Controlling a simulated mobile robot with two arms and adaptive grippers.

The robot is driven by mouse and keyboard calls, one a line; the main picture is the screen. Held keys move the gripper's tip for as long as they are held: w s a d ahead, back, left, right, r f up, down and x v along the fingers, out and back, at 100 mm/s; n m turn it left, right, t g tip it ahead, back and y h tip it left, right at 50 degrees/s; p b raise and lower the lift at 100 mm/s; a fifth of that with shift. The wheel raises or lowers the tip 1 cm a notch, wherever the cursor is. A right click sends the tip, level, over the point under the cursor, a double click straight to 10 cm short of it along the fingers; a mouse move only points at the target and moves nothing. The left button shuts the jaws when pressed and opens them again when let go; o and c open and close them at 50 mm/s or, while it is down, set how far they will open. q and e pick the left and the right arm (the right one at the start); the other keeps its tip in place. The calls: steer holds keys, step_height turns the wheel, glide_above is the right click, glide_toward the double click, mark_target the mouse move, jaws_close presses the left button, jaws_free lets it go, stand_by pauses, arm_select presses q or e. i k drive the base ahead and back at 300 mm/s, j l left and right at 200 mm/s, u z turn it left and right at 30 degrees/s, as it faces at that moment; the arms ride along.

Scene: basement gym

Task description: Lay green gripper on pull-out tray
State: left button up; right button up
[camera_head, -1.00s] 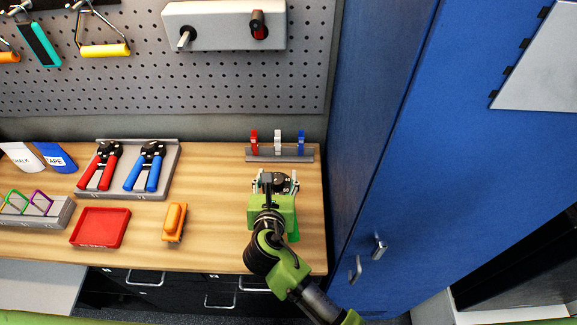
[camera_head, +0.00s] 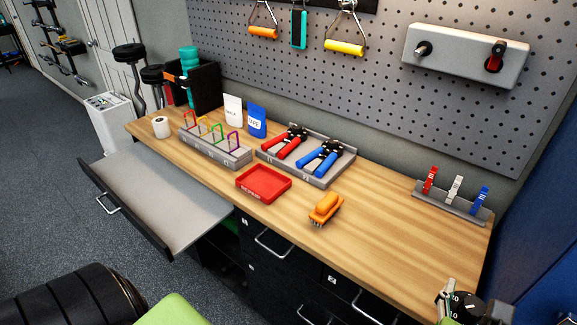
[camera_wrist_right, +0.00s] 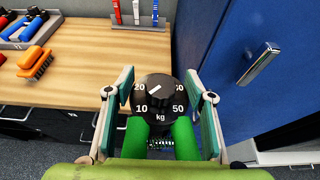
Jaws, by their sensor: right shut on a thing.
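The green gripper is a hand-grip trainer with two green handles (camera_wrist_right: 187,138) and a black kg dial (camera_wrist_right: 158,97). My right gripper (camera_wrist_right: 158,105) is shut on it, one finger on each side. In the head view the dial (camera_head: 467,307) shows at the bottom right corner, by the front right end of the workbench; the handles are hidden there. The pull-out tray (camera_head: 165,195) is a bare grey board with a dark front and a handle, extended from the bench's left part. My left gripper is not in view.
The wooden bench (camera_head: 380,232) holds a red tray (camera_head: 263,184), an orange brush (camera_head: 325,208), a rack with red and blue hand grippers (camera_head: 320,160), a rack of coloured loops (camera_head: 215,150) and a clip stand (camera_head: 450,199). A blue locker (camera_head: 545,240) stands at the right.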

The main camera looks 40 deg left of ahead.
mark_target(165, 190)
steer(key=u, duration=1.55)
steer(key=i+u, duration=0.35)
steer(key=i+l+u, duration=0.1)
steer(key=i+u, duration=0.25)
steer(key=i+l+u, duration=0.35)
steer(key=i+j, duration=0.1)
steer(key=i, duration=0.5)
